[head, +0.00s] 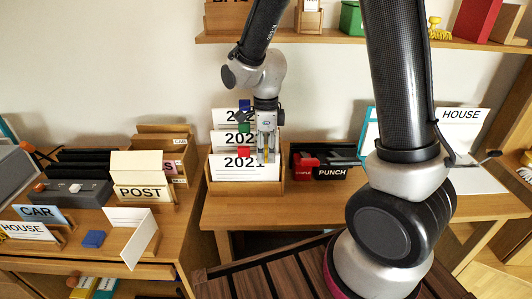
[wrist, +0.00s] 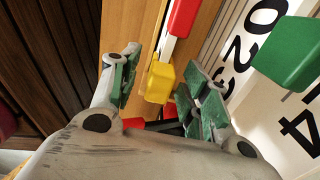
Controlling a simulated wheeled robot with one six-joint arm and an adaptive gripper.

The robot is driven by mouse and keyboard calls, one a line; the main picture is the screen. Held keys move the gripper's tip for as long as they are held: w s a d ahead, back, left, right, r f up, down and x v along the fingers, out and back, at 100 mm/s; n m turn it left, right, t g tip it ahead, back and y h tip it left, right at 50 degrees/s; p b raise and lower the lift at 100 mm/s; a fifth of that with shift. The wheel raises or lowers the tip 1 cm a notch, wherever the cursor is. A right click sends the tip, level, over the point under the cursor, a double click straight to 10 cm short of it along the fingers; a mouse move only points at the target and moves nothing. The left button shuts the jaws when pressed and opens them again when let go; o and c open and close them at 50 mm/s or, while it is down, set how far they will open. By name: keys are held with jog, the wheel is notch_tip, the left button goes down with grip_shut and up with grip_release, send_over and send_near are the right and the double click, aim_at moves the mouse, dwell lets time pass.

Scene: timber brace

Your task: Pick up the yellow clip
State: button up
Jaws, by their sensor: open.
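The yellow clip (wrist: 157,82) is a small block. In the wrist view it sits between the two green-padded fingers of my gripper (wrist: 162,62), with a gap visible on both sides. My gripper is open. In the head view my gripper (head: 266,152) points down in front of the lowest year card, and a bit of yellow (head: 261,156) shows at its fingertips. Part of the clip is hidden there by the fingers.
A black tray (head: 345,172) with red items stands to the right. The front desk edge is clear.

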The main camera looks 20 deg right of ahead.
jog(key=shift+f, duration=0.25)
jog(key=c, duration=0.9)
